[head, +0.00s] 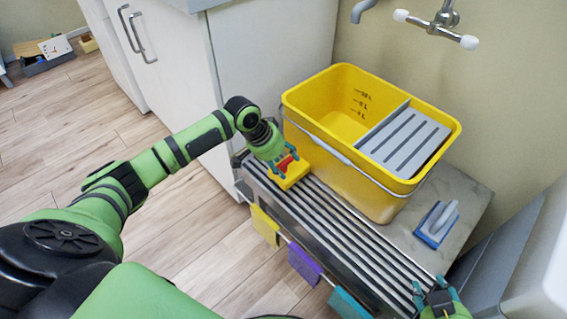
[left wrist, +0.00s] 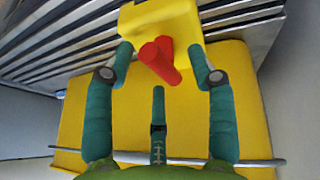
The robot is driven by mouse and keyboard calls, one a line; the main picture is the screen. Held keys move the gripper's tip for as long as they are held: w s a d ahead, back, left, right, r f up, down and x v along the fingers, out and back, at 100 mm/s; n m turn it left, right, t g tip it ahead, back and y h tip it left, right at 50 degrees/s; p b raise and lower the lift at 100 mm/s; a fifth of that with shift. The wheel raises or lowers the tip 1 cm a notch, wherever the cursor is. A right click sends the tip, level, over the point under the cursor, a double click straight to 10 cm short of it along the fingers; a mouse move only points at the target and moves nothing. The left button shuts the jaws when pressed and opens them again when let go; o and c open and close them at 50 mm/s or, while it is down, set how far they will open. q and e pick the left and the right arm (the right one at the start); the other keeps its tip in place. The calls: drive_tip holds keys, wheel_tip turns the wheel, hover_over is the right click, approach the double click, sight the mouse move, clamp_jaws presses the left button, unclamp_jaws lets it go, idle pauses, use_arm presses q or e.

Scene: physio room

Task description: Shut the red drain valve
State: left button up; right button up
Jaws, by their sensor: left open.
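The red drain valve (head: 286,162) sits on a yellow block (head: 291,178) at the left foot of the yellow bucket (head: 349,188). In the left wrist view, the red handle (left wrist: 158,58) is a short bar with a rounded end, standing out from the yellow block (left wrist: 168,20). My left gripper (head: 282,163) is at the valve with its fingers open. In the left wrist view, its fingers (left wrist: 161,62) lie on both sides of the handle, with gaps. My right gripper (head: 436,291) is at the lower right, fingers apart and empty, away from the valve.
Yellow, purple and teal cloths hang along the bench's front. A white cabinet (head: 270,60) stands behind my left arm; a tap (head: 440,24) is on the wall.

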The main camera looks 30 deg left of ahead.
use_arm(q)
drive_tip(key=shift+w+f, duration=0.1)
drive_tip(key=shift+f, duration=0.1)
use_arm(e)
drive_tip(key=shift+w+a+r+t, duration=0.2)
drive_tip(key=shift+w+r+t, duration=0.1)
drive_tip(key=shift+w+r, duration=0.15)
use_arm(q)
clamp_jaws()
use_arm(e)
drive_tip(key=shift+s, duration=0.1)
